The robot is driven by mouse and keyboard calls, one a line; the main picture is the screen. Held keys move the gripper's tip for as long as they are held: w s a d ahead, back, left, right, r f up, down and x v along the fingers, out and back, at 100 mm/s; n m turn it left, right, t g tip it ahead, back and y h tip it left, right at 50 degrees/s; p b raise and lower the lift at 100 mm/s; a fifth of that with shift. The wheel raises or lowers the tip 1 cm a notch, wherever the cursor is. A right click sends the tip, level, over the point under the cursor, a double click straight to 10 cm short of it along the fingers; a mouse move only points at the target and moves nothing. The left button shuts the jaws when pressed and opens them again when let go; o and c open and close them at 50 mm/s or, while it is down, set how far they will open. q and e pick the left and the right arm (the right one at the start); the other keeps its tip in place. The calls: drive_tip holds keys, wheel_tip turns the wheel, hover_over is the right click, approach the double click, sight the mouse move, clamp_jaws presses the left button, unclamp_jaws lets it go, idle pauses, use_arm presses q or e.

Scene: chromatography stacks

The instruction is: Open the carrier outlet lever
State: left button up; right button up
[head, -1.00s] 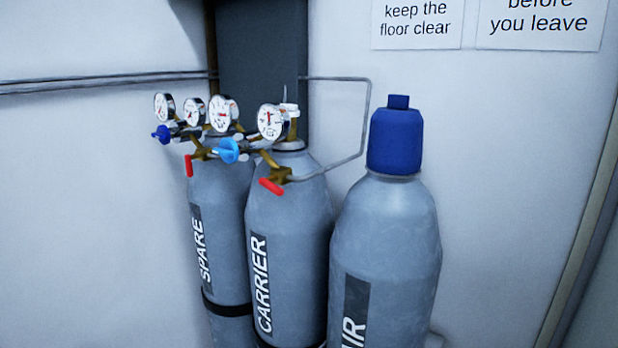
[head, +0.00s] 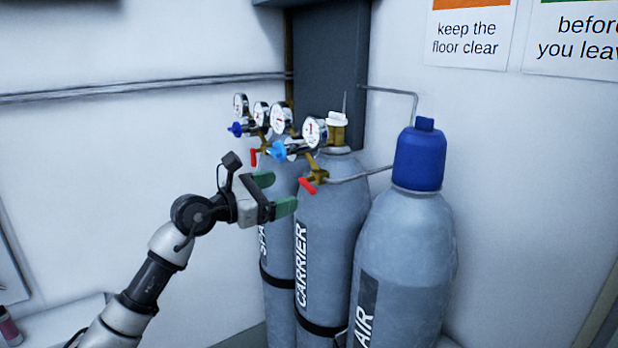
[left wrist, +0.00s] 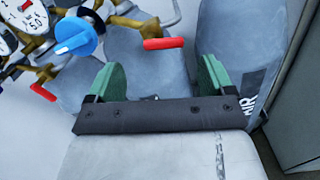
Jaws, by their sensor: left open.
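The carrier outlet lever (head: 307,186) is a short red handle on the brass outlet of the CARRIER cylinder (head: 338,225). In the left wrist view this red lever (left wrist: 163,43) lies crosswise beyond the fingertips, between the two fingers as seen. My left gripper (head: 275,192), with green fingers, is open and empty, just left of the lever and apart from it. The open fingers also show in the left wrist view (left wrist: 160,75). A light blue regulator knob (head: 278,151) sits above and left of the lever. My right gripper is not in view.
The SPARE cylinder (head: 279,240) has its own red lever (head: 253,158) and dark blue knob (head: 235,129) at left. The AIR cylinder (head: 405,240) with a blue cap (head: 418,158) stands at right. A thin pipe (head: 362,176) leaves the carrier outlet. Gauges (head: 314,132) crowd above.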

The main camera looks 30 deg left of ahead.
sight(307, 183)
use_arm(q)
drive_tip(key=x, duration=0.2)
drive_tip(key=p+x, duration=0.1)
drive_tip(key=x, duration=0.1)
drive_tip(key=p+x, duration=0.1)
drive_tip(key=x, duration=0.1)
drive_tip(key=shift+d+r, duration=0.3)
drive_tip(key=shift+d, duration=0.05)
drive_tip(key=shift+w+d+f+p, duration=0.1)
drive_tip(key=shift+w+f+p, duration=0.2)
drive_tip(key=shift+w, duration=0.25)
drive_tip(key=shift+r, duration=0.1)
drive_tip(key=c, duration=0.9)
drive_tip(key=shift+r+n+p, duration=0.35)
drive_tip(key=shift+n+p, duration=0.35)
drive_tip(key=shift+p, duration=0.1)
drive_tip(key=shift+n+p, duration=0.45)
drive_tip(key=shift+n, duration=0.35)
drive_tip(key=shift+f, duration=0.1)
